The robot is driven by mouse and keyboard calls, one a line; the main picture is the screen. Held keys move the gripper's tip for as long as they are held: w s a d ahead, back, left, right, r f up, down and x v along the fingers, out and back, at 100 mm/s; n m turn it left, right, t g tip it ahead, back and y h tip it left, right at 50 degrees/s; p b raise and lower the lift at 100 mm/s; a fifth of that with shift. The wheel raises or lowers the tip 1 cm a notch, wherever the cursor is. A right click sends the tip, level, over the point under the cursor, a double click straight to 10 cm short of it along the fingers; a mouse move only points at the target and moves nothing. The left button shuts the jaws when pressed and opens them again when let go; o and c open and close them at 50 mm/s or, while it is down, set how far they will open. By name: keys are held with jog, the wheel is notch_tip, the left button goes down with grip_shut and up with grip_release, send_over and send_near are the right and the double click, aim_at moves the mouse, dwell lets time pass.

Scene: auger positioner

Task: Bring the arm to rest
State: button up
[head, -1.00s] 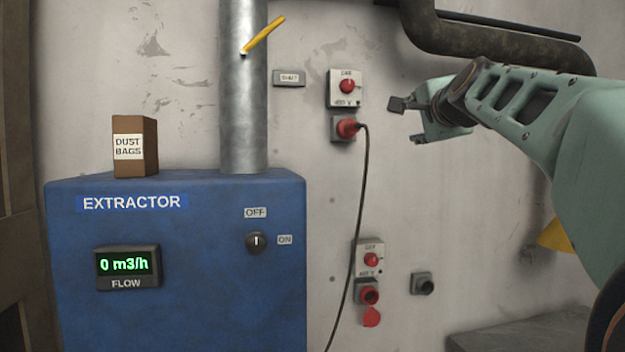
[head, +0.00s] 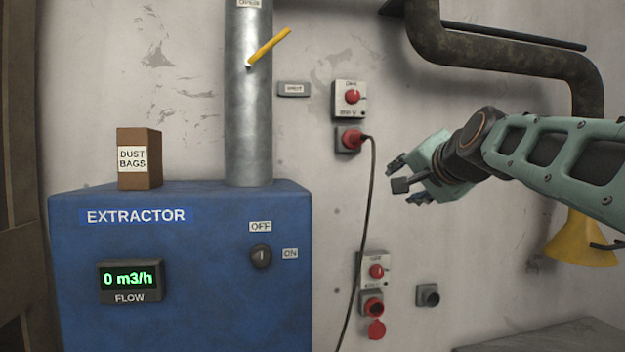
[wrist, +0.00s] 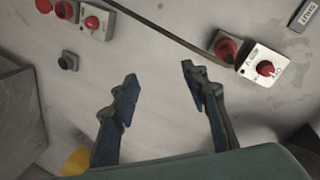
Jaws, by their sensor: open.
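My gripper (head: 408,177) is in the right half of the head view, in front of the pale wall and to the right of the upper socket. It is open. In the wrist view my gripper (wrist: 158,78) shows its two fingers spread apart, with only bare wall between them. Nothing is held. My arm reaches in from the right edge of the head view.
A red plug with a black cable (head: 368,230) sits in the upper socket (head: 347,138). A lower socket (head: 372,304) has its red cap hanging open. The blue extractor (head: 200,250) stands left, a duct with a yellow lever (head: 270,46) above it. A yellow funnel (head: 580,240) hangs right.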

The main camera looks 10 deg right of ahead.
dwell(0.3)
jog(key=s+a+f+n+g+y+p, duration=0.3)
jog(key=s+a+f+n+g+p, duration=0.4)
jog(key=s+a+f, duration=0.75)
jog(key=s+a+f+n+g+h+p, duration=0.1)
jog(key=s+a+f+n+g+p, duration=0.1)
jog(key=s+f, duration=0.9)
jog(key=s+n+p, duration=0.1)
jog(key=s+n, duration=0.1)
jog(key=shift+a+n+g+h, duration=0.2)
jog(key=shift+n+g+h, duration=0.1)
jog(key=shift+n, duration=0.1)
